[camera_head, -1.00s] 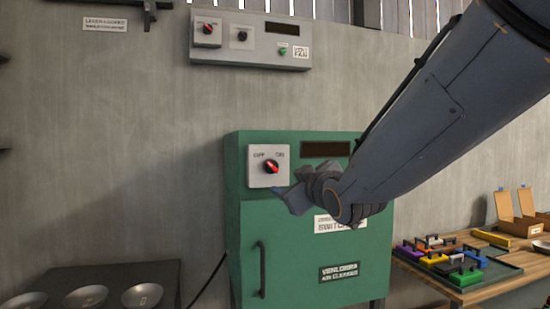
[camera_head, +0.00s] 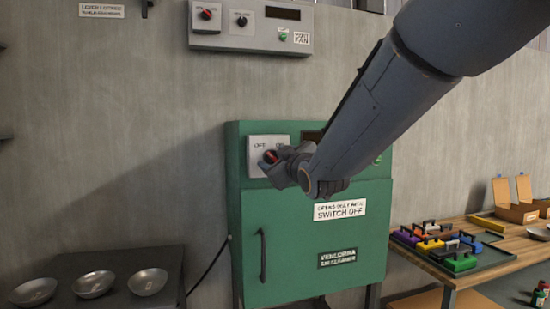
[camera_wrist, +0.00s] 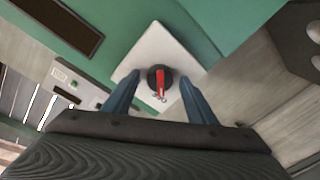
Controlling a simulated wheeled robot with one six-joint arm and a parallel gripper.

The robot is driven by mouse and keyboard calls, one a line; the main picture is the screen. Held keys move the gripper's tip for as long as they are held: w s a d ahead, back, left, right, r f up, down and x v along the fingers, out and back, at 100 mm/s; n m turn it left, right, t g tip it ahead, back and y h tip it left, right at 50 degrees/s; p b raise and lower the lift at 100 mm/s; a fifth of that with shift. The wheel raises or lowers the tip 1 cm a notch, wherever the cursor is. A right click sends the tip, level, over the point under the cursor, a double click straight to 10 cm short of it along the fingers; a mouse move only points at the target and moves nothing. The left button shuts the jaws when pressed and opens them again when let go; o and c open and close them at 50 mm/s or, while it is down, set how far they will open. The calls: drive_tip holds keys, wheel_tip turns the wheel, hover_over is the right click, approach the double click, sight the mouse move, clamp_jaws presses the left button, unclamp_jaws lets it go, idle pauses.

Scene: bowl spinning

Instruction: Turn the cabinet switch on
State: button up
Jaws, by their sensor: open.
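The green cabinet (camera_head: 300,232) stands against the wall, with a white switch plate (camera_head: 256,143) marked OFF at its upper left. The switch is a round black knob with a red pointer (camera_head: 270,157), partly hidden by my gripper. My gripper (camera_head: 277,160) is right at the knob in the head view. In the wrist view, the knob (camera_wrist: 160,79) sits on its plate (camera_wrist: 143,50) between and just beyond my two open blue-grey fingers (camera_wrist: 160,97). I cannot tell whether the fingers touch it.
A wall panel (camera_head: 250,27) with another red knob and a display is above the cabinet. A dark table with metal bowls (camera_head: 93,284) is at left. A wooden bench (camera_head: 480,264) with coloured latched boxes is at right. My arm covers part of the cabinet's display.

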drive_tip(key=c, duration=1.1)
drive_tip(key=shift+o, duration=0.2)
drive_tip(key=shift+f+m+b, duration=0.1)
drive_tip(key=shift+m+b, duration=0.3)
drive_tip(key=m+b, duration=0.2)
drive_tip(key=m, duration=0.1)
drive_tip(key=shift+f, duration=0.1)
drive_tip(key=m+b, duration=0.4)
drive_tip(key=m, duration=0.1)
drive_tip(key=shift+a+m+t, duration=0.1)
drive_tip(key=shift+m+t, duration=0.2)
drive_tip(key=shift+t, duration=0.1)
drive_tip(key=m+b, duration=0.4)
drive_tip(key=shift+f+m+h, duration=0.15)
drive_tip(key=shift+m+h, duration=0.15)
drive_tip(key=shift+m, duration=0.1)
drive_tip(key=m+b, duration=0.1)
drive_tip(key=m, duration=0.1)
drive_tip(key=m+b, duration=0.2)
drive_tip(key=shift+a+m+t+h, duration=0.1)
drive_tip(key=shift+m+t+h, duration=0.2)
drive_tip(key=shift+b, duration=0.35)
